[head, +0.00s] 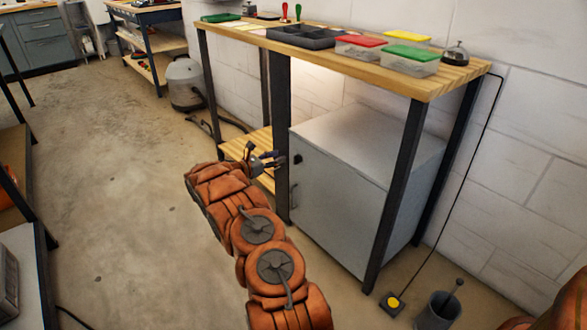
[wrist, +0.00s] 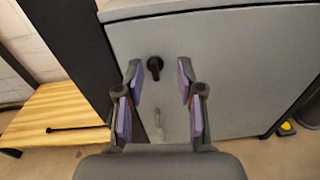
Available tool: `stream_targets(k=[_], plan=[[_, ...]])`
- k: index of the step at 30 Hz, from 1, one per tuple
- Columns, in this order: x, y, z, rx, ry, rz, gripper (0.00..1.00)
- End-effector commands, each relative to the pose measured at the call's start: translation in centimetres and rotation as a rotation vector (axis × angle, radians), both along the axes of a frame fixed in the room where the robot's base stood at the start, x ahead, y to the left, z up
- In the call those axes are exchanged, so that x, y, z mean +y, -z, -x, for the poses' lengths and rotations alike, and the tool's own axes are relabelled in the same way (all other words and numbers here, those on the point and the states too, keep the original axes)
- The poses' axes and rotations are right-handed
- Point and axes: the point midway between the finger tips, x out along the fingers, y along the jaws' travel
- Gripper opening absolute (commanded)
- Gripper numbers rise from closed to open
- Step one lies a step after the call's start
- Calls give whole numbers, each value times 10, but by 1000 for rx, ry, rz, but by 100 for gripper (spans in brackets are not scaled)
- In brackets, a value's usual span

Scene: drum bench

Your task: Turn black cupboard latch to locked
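The black latch (wrist: 155,66) is a small round knob with a short lever on the grey cupboard door (wrist: 230,70). Its lever points roughly downward in the wrist view. In the head view the latch (head: 297,159) shows near the door's upper left edge, with my gripper (head: 268,160) just left of it. In the wrist view my gripper (wrist: 160,80) is open, with its purple-padded fingers on either side of the latch in the picture. No contact with the latch is visible. A pale door handle (wrist: 158,124) is below the latch.
The cupboard stands under a wooden bench (head: 440,82) with dark legs; one leg (head: 280,140) is close to my gripper. A low wooden shelf (wrist: 55,110) is left of the cupboard.

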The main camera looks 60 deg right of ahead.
Motion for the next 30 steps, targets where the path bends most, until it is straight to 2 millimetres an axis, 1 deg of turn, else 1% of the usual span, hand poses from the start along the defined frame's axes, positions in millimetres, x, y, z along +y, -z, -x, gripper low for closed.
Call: stream_targets(k=[1,3,6,9,14,24,30], plan=[[-5,23,-1,23,-8,4,38],[-10,37,-3,49,-20,12,38],[-16,49,-6,72,-33,24,38],[-19,57,-7,87,-39,28,38],[-29,59,-4,92,-39,30,38],[-74,59,9,87,-39,30,38],[-91,58,13,89,-39,30,38]])
